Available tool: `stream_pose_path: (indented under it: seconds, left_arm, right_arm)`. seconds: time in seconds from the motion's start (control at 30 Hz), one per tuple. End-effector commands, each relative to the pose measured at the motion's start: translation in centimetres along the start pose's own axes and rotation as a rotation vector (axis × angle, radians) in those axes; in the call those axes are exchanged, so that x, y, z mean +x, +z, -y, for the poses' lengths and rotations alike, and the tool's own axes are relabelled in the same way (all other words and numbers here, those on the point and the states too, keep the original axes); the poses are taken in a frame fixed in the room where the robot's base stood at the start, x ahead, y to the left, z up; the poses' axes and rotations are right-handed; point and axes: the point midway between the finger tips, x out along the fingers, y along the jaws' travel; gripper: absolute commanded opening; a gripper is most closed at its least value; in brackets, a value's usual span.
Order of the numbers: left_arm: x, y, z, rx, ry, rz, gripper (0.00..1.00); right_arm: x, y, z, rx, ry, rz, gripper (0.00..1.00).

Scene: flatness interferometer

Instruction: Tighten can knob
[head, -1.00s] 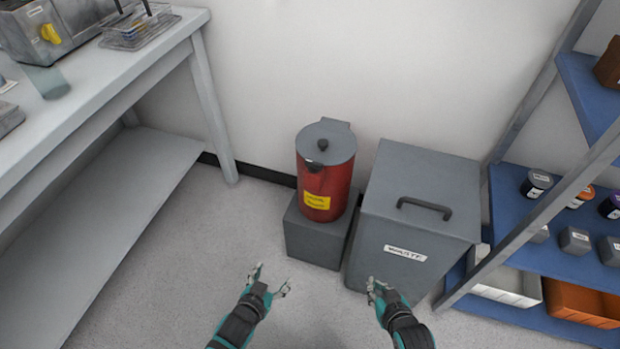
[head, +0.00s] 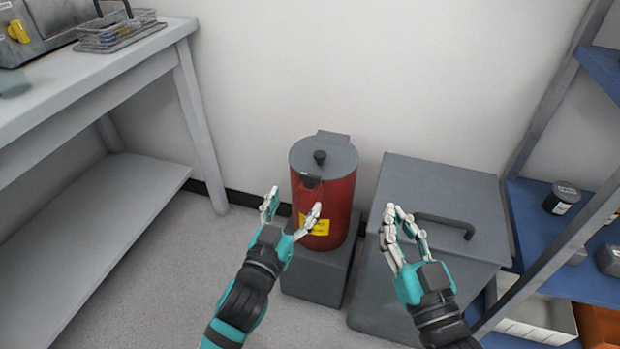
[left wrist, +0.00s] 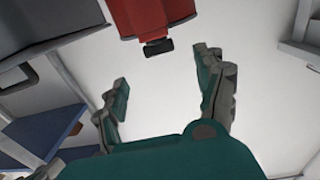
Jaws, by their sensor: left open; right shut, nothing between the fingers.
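The red can (head: 338,200) stands upright on a grey block, with a grey lid (head: 335,160) that looks closed. My right gripper (head: 402,216) is shut and empty, over the waste bin.
The grey waste bin (head: 400,180) with a black handle stands right of the can. A grey block (head: 318,275) bears the can. A workbench (head: 150,50) is at left, blue shelving (head: 545,215) at right. Floor between bench and block is clear.

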Motion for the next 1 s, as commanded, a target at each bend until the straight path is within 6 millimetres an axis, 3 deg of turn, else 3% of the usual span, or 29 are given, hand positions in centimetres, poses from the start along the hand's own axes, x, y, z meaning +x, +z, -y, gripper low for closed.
stream_pose_path:
  seconds: [0.2, 0.4, 0.6, 0.93, 1.0]
  left_arm:
    - [5.0, 0.1, 0.0, 0.002, 0.000, -0.003, 0.71]
    - [8.2, 0.2, 0.0, 0.001, 0.001, 0.000, 0.71]
    - [9.7, 0.1, 0.0, 0.001, 0.001, 0.000, 0.71]
    - [9.9, 0.1, 0.0, 0.000, 0.001, 0.001, 0.71]
    - [9.9, 0.1, 0.0, 0.000, 0.001, 0.001, 0.62]
  right_arm:
    - [-0.4, -4.1, 0.6, 0.009, -0.014, -0.262, 0.00]
    - [-1.7, -7.5, 1.0, 0.018, -0.023, -0.469, 0.00]
    - [-2.7, -9.2, 1.2, 0.023, -0.027, -0.577, 0.00]
    - [-2.9, -9.6, 1.2, 0.024, -0.028, -0.596, 0.00]
    - [-2.9, -9.6, 1.2, 0.024, -0.028, -0.596, 0.00]
